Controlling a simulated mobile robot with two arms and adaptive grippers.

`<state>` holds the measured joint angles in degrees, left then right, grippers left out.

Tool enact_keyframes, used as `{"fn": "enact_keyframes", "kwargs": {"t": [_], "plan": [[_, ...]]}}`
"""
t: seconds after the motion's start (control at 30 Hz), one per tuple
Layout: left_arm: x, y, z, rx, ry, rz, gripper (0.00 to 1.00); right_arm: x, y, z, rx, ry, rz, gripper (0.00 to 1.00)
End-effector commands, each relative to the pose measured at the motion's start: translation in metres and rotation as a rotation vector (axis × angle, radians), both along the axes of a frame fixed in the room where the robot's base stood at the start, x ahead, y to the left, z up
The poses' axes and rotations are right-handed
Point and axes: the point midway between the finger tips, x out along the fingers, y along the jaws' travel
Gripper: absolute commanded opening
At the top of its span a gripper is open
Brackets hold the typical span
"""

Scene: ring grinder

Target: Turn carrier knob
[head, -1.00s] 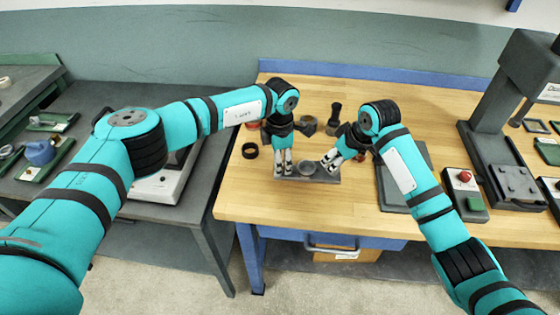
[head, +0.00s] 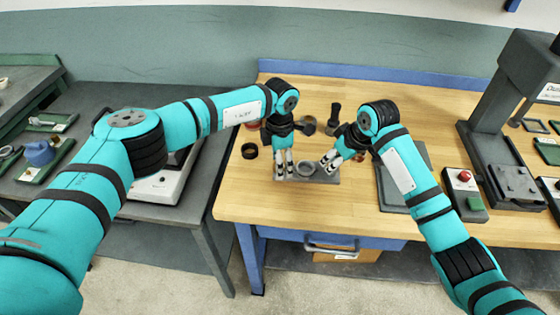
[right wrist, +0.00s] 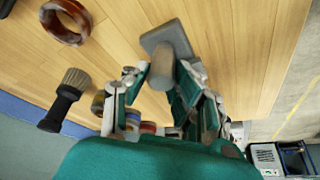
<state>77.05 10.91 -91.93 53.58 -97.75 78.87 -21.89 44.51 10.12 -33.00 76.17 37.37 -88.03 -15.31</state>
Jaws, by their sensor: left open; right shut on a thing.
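My right gripper (head: 327,166) reaches down at the plate's right side. In the right wrist view its fingers (right wrist: 165,82) are shut on a grey cylindrical knob (right wrist: 163,68), which stands on a grey block (right wrist: 167,36). The fingers hide the knob's lower sides. My left gripper (head: 284,174) points down at the plate's left end, its fingers slightly apart. I cannot tell whether it touches the plate.
A dark ring (head: 249,151) lies left of the plate. A grey mat (head: 392,190), a red-button box (head: 464,190) and a press (head: 500,150) are to the right. Bare bench lies in front.

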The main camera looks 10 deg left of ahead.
Motion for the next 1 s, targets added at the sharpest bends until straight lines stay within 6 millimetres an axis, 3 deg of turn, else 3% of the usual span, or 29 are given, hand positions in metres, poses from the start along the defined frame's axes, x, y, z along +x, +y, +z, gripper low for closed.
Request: {"fn": "enact_keyframes", "kwargs": {"t": [0.13,0.27,0.7,1.0], "plan": [[0.000,0.000,0.003,0.000,0.000,0.000,0.59,0.001,0.000,0.001,0.001,-0.002,-0.001,0.00],[0.001,0.001,0.019,0.001,-0.002,0.000,0.59,0.001,-0.001,0.001,0.000,-0.001,-0.003,0.00],[0.001,0.000,0.104,0.000,-0.002,0.000,0.59,0.001,-0.001,0.001,-0.001,-0.003,-0.003,0.00],[0.000,0.000,0.120,0.000,0.001,0.000,0.59,0.001,-0.001,0.001,-0.001,-0.003,-0.003,0.00]]}}
